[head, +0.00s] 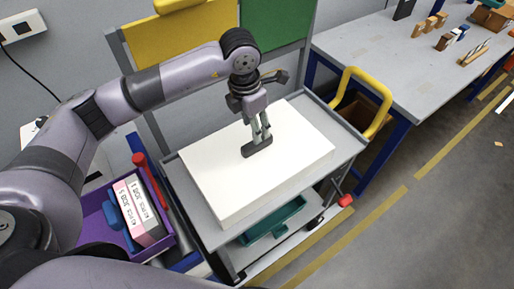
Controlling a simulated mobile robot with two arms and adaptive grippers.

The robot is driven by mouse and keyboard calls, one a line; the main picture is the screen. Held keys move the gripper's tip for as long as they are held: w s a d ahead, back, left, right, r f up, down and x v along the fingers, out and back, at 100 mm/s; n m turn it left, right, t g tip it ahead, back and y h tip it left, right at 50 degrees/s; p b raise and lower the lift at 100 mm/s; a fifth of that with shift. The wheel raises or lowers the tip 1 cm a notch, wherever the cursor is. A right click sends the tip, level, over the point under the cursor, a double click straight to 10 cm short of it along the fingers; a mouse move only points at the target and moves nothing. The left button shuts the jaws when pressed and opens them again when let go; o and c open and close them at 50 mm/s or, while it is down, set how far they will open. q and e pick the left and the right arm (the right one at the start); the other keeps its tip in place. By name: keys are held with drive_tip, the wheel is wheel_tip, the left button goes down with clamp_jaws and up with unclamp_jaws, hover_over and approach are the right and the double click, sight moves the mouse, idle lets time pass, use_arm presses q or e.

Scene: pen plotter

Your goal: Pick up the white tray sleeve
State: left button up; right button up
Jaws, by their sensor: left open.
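A large white, flat, box-like thing (225,185), which I take to be the white tray sleeve, lies flat on the grey top of a cart. My left gripper (261,136) points down over its middle, its fingers open. A dark bar-like shape (256,149) shows at the fingertips against the white top. I cannot tell whether it is the finger pads or a separate piece, nor whether the fingertips touch the white surface. My right gripper is not in view.
The cart (212,234) has a yellow handle (377,105) at right and a teal tray (273,222) below. A purple bin (90,208) with labelled boxes (138,207) stands at left. Yellow and green panels rise behind. A grey workbench (385,65) is at the back right; open floor lies at right.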

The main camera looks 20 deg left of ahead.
sight(257, 153)
use_arm(q)
drive_tip(key=shift+w+f, duration=0.1)
drive_tip(key=shift+f, duration=0.5)
drive_tip(key=shift+d+f, duration=0.1)
drive_tip(key=shift+f, duration=0.25)
drive_tip(key=shift+f+p, duration=0.15)
drive_tip(key=shift+p, duration=0.15)
drive_tip(key=shift+f+p, duration=0.3)
drive_tip(key=shift+p, duration=0.05)
drive_tip(key=f, duration=0.1)
drive_tip(key=f+p, duration=0.1)
drive_tip(key=f, duration=0.1)
drive_tip(key=shift+d+f+p, duration=0.25)
drive_tip(key=shift+d+p, duration=0.05)
drive_tip(key=shift+p, duration=0.1)
drive_tip(key=shift+w+f, duration=0.1)
drive_tip(key=shift+f, duration=0.4)
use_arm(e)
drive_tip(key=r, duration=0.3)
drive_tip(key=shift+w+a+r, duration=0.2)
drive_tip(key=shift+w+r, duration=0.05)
